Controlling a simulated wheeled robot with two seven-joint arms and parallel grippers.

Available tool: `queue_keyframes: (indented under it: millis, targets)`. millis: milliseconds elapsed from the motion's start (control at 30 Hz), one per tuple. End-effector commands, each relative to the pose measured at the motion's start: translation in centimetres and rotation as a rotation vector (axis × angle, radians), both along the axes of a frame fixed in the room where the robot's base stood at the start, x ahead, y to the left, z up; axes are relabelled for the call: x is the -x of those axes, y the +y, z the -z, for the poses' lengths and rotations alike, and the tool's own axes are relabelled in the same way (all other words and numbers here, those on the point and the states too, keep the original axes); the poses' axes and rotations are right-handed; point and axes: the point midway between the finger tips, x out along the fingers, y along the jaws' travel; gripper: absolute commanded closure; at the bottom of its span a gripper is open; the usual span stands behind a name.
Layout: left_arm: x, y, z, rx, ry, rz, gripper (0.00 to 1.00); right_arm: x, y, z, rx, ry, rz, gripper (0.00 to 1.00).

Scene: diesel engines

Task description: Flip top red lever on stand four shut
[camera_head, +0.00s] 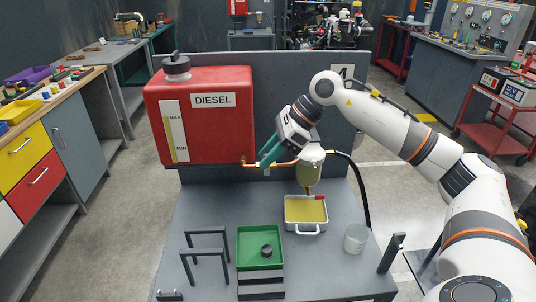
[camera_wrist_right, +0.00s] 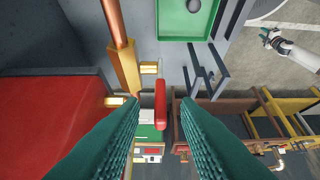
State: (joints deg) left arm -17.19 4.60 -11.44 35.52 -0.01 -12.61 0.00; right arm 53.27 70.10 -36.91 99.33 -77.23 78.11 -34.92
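The top red lever (camera_wrist_right: 160,103) shows in the right wrist view, between the two green fingers of my right gripper (camera_wrist_right: 162,122). The fingers are apart, with visible gaps on both sides of the lever. The lever is beside a brass fitting (camera_wrist_right: 126,66) on the copper pipe (camera_wrist_right: 113,20). In the head view my right gripper (camera_head: 267,156) is at the pipe by the lower right of the red diesel tank (camera_head: 215,125) and hides the lever. Stand four (camera_head: 343,72) has a partly covered number plate. A small gripper, apparently my left (camera_wrist_right: 272,40), shows in the wrist view, its opening unclear.
A filter bowl (camera_head: 309,168) hangs right of my gripper, above a white tray (camera_head: 291,212) of yellowish liquid. A green tray (camera_head: 245,240), a clear cup (camera_head: 356,239) and dark brackets (camera_head: 187,256) stand on the bench. A black hose (camera_head: 363,190) runs down at the right.

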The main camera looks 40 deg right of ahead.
Motion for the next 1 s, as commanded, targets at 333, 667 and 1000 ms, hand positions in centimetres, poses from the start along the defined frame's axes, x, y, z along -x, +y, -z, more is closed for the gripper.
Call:
queue_keyframes:
  millis: [333,667,1000]
  targets:
    - [0.0,0.0,1.6,0.000,0.000,0.000,0.65,2.1,-3.5,-5.1,-0.001,-0.006,0.004,0.71]
    - [0.0,0.0,1.8,0.000,0.000,0.000,0.65,3.6,-6.0,-8.9,-0.001,-0.004,0.002,0.71]
    - [0.0,-0.1,1.8,0.001,-0.001,0.000,0.65,3.7,-6.1,-9.1,-0.001,-0.002,0.001,0.71]
